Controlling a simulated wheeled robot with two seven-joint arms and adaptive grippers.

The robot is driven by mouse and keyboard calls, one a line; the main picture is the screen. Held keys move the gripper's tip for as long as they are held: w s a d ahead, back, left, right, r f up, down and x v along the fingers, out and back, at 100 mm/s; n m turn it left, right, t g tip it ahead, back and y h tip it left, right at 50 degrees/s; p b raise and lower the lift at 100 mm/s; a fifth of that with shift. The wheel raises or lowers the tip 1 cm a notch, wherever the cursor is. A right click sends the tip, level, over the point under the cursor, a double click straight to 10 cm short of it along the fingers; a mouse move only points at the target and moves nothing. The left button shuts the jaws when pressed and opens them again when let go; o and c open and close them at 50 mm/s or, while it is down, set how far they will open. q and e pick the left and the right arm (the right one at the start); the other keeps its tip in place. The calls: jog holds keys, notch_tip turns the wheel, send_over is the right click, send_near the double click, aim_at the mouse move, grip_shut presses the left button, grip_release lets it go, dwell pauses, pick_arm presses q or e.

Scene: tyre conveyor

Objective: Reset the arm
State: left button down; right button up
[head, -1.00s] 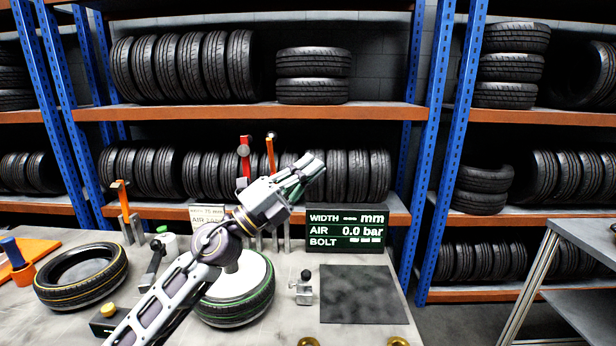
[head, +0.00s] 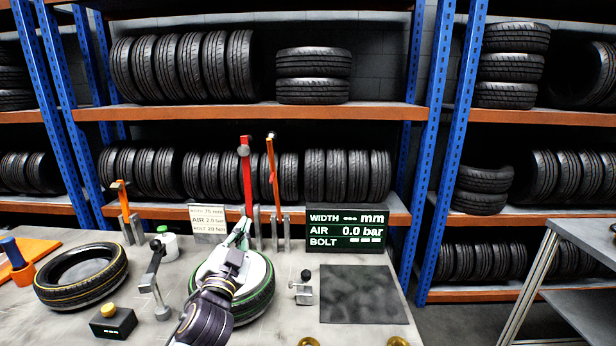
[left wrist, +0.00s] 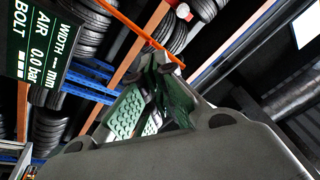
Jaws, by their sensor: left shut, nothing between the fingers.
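My left gripper (head: 241,236) is in the head view, above the tyre with the white centre and green stripe (head: 262,299) on the workbench, and partly covers it. Its fingers point away toward the back of the bench. In the left wrist view, its green padded fingers (left wrist: 150,105) are shut with nothing held. Whether the gripper touches the tyre cannot be told. My right gripper is not in view.
A yellow-striped tyre (head: 82,277) lies at the left. Red (head: 246,180) and orange (head: 272,170) upright levers stand behind the gripper. A display (head: 346,230) and a dark mat (head: 362,294) are to the right. A lever device (head: 153,275) stands left of the gripper.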

pick_arm(q)
jog(key=s+a+f+n+g+y, duration=0.1)
jog(key=s+a+f+n+g, duration=0.15)
jog(key=f, duration=0.45)
jog(key=s+a+f+n+g+y, duration=0.1)
jog(key=s+a+f+g, duration=0.2)
jog(key=f, duration=0.5)
jog(key=s+a+f+n+g+y, duration=0.1)
jog(key=s+f+n+g, duration=0.2)
jog(key=f, duration=0.4)
jog(key=s+f+g+h, duration=0.1)
jog(key=s+f+g, duration=0.4)
jog(key=s, duration=0.5)
jog(key=s+f+g+h, duration=0.1)
jog(key=s+f+g, duration=0.3)
jog(key=s+f, duration=0.5)
jog(key=s+f+g, duration=0.1)
jog(key=s+f, duration=0.1)
jog(key=f, duration=1.4)
jog(key=s+f, duration=0.2)
jog(key=f, duration=1.4)
jog(key=s+a+f, duration=0.2)
jog(key=s+f, duration=0.8)
jog(key=s, duration=0.1)
jog(key=s+a+f+g, duration=0.1)
jog(key=s+f, duration=0.8)
jog(key=s, duration=0.2)
jog(key=shift+a+f+m, duration=0.35)
jog(key=shift+m, duration=0.1)
